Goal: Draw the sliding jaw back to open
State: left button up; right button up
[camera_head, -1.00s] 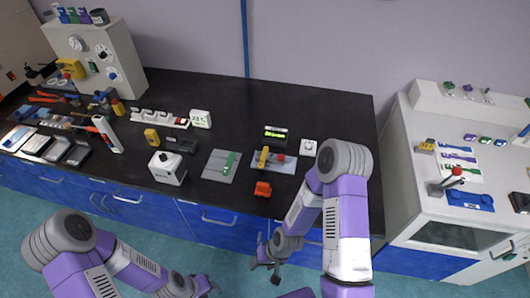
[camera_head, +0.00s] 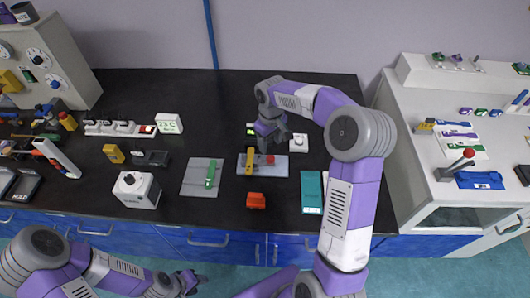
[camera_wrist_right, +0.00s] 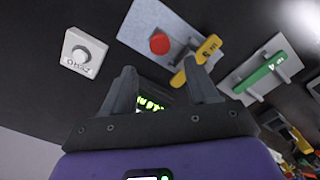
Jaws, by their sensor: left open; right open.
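A grey plate fixture with a yellow bar (camera_head: 250,162) and a red knob (camera_head: 271,160) lies on the black bench. In the right wrist view the yellow bar (camera_wrist_right: 208,48) and red knob (camera_wrist_right: 159,44) show ahead of the fingertips, apart from them. I cannot tell which part is the sliding jaw. My right gripper (camera_head: 275,140) is open and empty above the back of this fixture; its open fingers also show in the wrist view (camera_wrist_right: 160,85). A green-lit display (camera_wrist_right: 150,103) shows between them, partly hidden. My left gripper (camera_head: 194,283) is low at the front, away from the bench.
A plate with a green bar (camera_head: 211,174) lies left of the fixture. A white knob box (camera_head: 298,143) stands right of it. A white box (camera_head: 136,189) stands further left.

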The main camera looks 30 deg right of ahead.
aim_at(271, 158)
jog(key=f+b, duration=0.1)
jog(key=f, duration=0.6)
jog(key=shift+s+b, duration=0.2)
jog(key=shift+b, duration=0.1)
grip_shut()
